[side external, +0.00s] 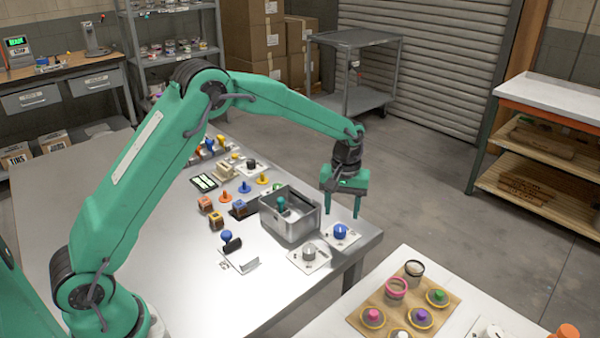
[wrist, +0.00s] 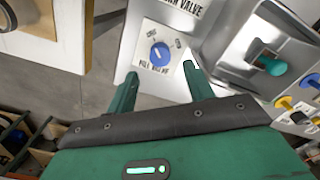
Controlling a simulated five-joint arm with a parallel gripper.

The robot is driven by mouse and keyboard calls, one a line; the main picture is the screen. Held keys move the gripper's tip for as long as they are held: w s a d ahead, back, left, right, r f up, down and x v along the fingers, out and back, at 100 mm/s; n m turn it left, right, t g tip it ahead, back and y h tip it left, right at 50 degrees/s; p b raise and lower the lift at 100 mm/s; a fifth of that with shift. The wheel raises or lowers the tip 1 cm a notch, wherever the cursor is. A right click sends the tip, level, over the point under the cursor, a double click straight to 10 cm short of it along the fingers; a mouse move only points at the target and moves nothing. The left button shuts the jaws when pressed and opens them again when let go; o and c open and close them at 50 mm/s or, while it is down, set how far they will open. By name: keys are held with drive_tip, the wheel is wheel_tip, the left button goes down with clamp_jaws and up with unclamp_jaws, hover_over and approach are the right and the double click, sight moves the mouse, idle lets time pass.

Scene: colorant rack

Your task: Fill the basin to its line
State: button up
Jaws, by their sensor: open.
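The grey metal basin (side external: 268,219) stands near the table's right end, and part of it shows at the right of the wrist view (wrist: 232,66). A teal-handled part (wrist: 272,64) is in it. I cannot make out its line or water level. A blue knob (side external: 340,231) sits on a white plate beside the basin, its label seeming to read fill valve; the knob also shows in the wrist view (wrist: 160,54). A grey knob (side external: 308,252) on another plate is nearer the camera. My gripper (side external: 342,213) is open and empty, pointing down just above the blue knob, fingertips (wrist: 161,76) either side of it.
Orange, blue and yellow pegs (side external: 245,187) and small brown blocks (side external: 205,203) stand left of the basin. A blue-handled tool (side external: 229,241) lies in front. A separate white table (side external: 440,272) with a wooden board of coloured jars is at lower right, across a gap.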

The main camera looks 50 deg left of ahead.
sight(340, 228)
drive_tip(key=shift+f, duration=2.9)
drive_tip(key=c, duration=1)
